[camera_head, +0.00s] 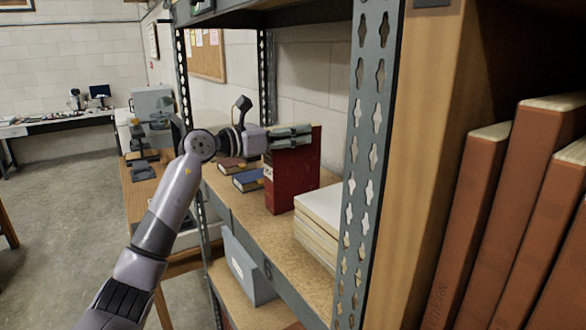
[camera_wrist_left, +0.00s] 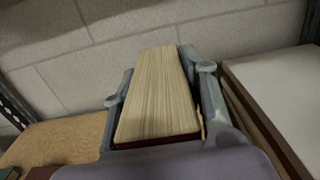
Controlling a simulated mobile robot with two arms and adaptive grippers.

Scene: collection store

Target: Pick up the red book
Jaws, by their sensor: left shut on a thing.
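The red book (camera_head: 293,178) stands upright on the shelf board in the head view, with its lower edge at or very near the board; I cannot tell whether it touches. My left gripper (camera_head: 290,137) reaches in from the left and is shut on the upper part of the book. In the left wrist view the pale page block of the book (camera_wrist_left: 158,95) sits between the two grey fingers of the left gripper (camera_wrist_left: 163,98), one on each side. My right gripper does not show.
A pale stack of books (camera_head: 318,222) is right of the red book. A blue book (camera_head: 248,180) lies flat behind to the left. A perforated metal post (camera_head: 364,150) rises in front at the right. Brown-red volumes (camera_head: 510,190) fill the near right. A grey box file (camera_head: 247,265) is on the lower shelf.

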